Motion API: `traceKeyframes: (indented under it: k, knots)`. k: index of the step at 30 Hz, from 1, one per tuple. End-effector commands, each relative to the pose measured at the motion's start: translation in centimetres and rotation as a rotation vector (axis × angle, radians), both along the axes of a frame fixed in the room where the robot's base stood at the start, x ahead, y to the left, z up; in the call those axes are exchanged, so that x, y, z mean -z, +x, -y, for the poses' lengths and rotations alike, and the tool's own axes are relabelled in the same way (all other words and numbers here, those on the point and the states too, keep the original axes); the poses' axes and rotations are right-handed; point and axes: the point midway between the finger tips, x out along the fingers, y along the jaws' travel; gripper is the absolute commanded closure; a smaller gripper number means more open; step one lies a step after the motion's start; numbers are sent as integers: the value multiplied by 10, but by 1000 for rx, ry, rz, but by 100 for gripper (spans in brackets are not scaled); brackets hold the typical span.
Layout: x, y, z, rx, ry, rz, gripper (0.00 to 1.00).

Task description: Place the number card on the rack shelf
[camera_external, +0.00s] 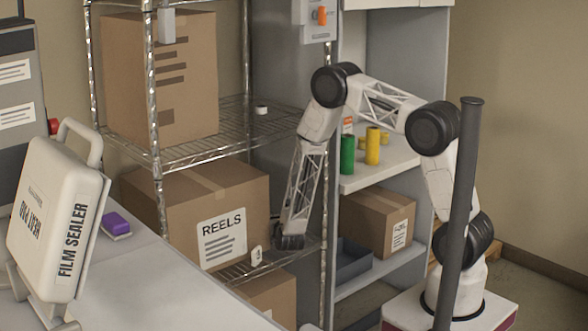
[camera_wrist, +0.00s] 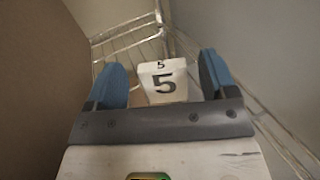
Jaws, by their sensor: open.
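The number card is a small white piece printed with a black 5, seen in the wrist view (camera_wrist: 163,84). In the external view the small white card (camera_external: 256,256) sits at the front of the rack's lower wire shelf (camera_external: 272,262), beside the REELS box. My gripper (camera_external: 287,243) is low over that shelf, just right of the card. In the wrist view my gripper (camera_wrist: 162,72) is open, its two blue fingers on either side of the card, with visible gaps. The card's underside and its exact contact with the shelf are hidden.
The REELS box (camera_external: 212,215) stands left of my gripper. The middle wire shelf (camera_external: 225,130) is above, with a large carton (camera_external: 160,78) on it. A metal rack post (camera_external: 328,180) stands right of my forearm.

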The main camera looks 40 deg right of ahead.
Motion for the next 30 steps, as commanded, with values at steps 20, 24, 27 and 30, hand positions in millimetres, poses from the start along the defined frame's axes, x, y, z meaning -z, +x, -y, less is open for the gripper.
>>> traceKeyframes:
  k: [20, 24, 27, 30]
  knots:
    - [0, -87, -36, 0, -1, -1, 22]
    - [0, -92, -38, -1, -1, 0, 22]
    - [0, -93, -38, 0, -1, 0, 22]
    - [0, -93, -38, 0, -1, 0, 22]
